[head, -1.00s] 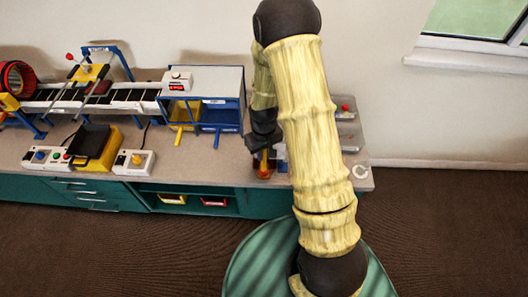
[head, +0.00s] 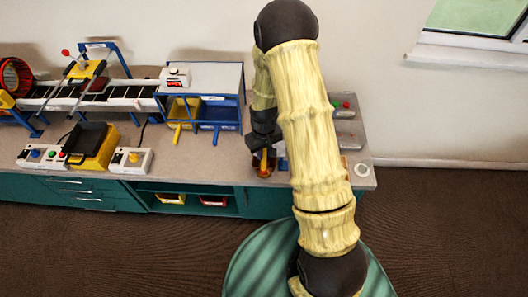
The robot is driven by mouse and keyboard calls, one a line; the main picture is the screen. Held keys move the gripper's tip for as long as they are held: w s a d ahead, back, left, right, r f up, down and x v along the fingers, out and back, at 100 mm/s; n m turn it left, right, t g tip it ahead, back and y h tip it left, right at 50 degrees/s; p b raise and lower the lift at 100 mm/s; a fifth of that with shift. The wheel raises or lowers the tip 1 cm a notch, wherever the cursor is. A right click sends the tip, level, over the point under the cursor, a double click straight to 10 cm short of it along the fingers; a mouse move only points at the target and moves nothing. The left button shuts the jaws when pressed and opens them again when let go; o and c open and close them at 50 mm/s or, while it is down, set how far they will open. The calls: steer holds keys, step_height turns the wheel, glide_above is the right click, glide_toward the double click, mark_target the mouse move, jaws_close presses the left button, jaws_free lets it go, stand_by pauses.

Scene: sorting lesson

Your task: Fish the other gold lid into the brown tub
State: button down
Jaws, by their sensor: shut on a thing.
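My gripper (head: 262,150) is dark and points down at the right part of the bench, left of my pale yellow arm. It is shut on a small upright orange-yellow thing (head: 264,160), too small to identify surely. Just below it on the bench is a small brown container (head: 263,172), which looks like the brown tub. Whether the held thing is inside it or above it, I cannot tell. No gold lid can be made out clearly. My arm hides part of the bench right of the gripper.
A blue-framed stand (head: 205,82) with yellow and blue bins (head: 183,108) is left of my gripper. A conveyor (head: 90,100), control boxes (head: 130,160) and a black-topped yellow box (head: 92,148) stand further left. A pale ring (head: 362,170) lies near the bench's right end.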

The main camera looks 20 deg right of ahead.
steer(key=shift+w+f+b, duration=0.25)
steer(key=shift+f+b, duration=0.15)
steer(key=shift+f, duration=0.3)
steer(key=w+d, duration=0.2)
steer(key=w, duration=0.5)
steer(key=shift+d, duration=0.25)
stand_by(0.7)
steer(key=shift+r, duration=0.1)
step_height(320, 180, up, 10)
steer(key=p, duration=0.7)
stand_by(2.2)
stand_by(0.8)
